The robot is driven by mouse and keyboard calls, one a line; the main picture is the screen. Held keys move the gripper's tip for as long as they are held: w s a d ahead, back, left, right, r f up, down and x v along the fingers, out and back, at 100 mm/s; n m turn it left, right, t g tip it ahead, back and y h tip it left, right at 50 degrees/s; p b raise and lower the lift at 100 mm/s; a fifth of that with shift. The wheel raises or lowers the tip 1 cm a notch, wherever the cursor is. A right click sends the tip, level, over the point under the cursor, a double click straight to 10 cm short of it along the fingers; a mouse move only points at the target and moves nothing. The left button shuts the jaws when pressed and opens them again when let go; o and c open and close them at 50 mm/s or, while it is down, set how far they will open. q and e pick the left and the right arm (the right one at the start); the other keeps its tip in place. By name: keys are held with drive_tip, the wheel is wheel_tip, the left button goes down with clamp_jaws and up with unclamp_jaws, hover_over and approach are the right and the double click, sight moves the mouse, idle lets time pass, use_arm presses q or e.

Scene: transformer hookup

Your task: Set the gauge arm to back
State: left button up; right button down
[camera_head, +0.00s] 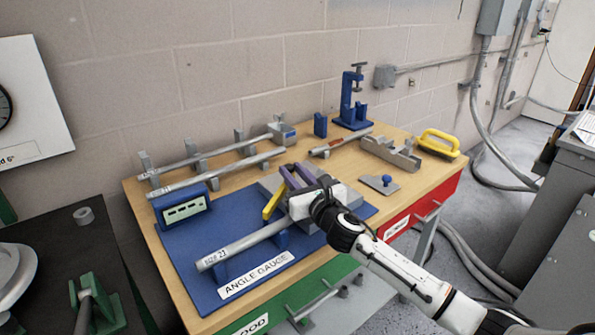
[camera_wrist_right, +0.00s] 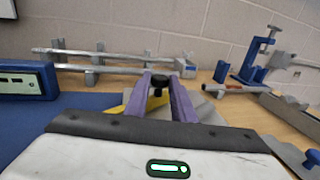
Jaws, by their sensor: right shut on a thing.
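The angle gauge is a blue board (camera_head: 190,249) with an "ANGLE GAUGE" label and a grey plate (camera_head: 270,184) at its back right. A yellow gauge arm (camera_head: 272,204) shows beside my right gripper (camera_head: 297,171); part of it also shows in the wrist view (camera_wrist_right: 117,109), partly hidden by my fingers. In the wrist view the purple fingers of my right gripper (camera_wrist_right: 158,80) close around a dark knob (camera_wrist_right: 157,88). The gripper's body hides much of the plate and the arm's far end. My left gripper is not in view.
A grey tube (camera_head: 240,247) lies in cradles on the board's front. A blue readout box (camera_head: 182,207) stands at left. Long tubes rest on posts (camera_head: 200,162) behind. A blue clamp (camera_head: 352,103), a grey vice (camera_head: 390,153) and a yellow handle (camera_head: 437,143) stand at right.

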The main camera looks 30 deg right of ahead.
drive_tip(key=c, duration=1.5)
unclamp_jaws()
drive_tip(key=shift+c, duration=0.2)
drive_tip(key=s, duration=0.3)
drive_tip(key=s+a, duration=0.1)
drive_tip(key=s, duration=0.6)
drive_tip(key=shift+s+a, duration=0.15)
drive_tip(key=shift+a, duration=0.1)
drive_tip(key=shift+c, duration=0.4)
